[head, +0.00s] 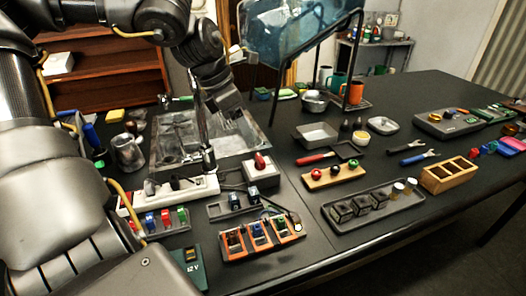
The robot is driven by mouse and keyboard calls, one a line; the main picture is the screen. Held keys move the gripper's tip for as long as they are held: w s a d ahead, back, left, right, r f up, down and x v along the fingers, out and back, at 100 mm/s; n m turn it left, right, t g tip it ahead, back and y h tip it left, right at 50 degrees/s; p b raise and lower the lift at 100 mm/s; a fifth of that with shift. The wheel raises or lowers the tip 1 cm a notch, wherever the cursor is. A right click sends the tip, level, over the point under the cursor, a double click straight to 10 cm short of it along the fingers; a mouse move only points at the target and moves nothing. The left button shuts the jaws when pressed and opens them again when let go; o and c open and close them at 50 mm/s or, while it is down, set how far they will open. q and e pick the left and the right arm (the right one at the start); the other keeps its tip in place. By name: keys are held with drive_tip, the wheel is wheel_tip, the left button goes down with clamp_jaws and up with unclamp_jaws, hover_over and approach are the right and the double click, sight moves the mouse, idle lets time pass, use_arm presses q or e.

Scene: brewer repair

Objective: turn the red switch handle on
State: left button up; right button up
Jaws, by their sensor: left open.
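A red switch handle (260,160) stands on a pale grey switch box (262,173) just in front of the sink, near the middle of the view. My left gripper (208,148) hangs down over the front of the sink, to the left of the switch box and apart from the red handle. It is open, and nothing shows between its fingers. Its dark fingers overlap dark items behind them, so their exact tips are hard to make out. My right gripper is not in view.
A white power strip (196,189) with black plugs lies left of the switch box. An orange tray (235,253), a grey tray (345,226) and a wooden block with coloured knobs (336,177) stand nearby. A tilted clear tank (295,32) rises behind.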

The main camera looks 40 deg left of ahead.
sight(259, 158)
use_arm(q)
drive_tip(key=x, duration=1)
drive_tip(key=shift+a+f, duration=0.1)
drive_tip(key=shift+f, duration=0.25)
drive_tip(key=shift+c, duration=0.2)
drive_tip(key=c, duration=0.9)
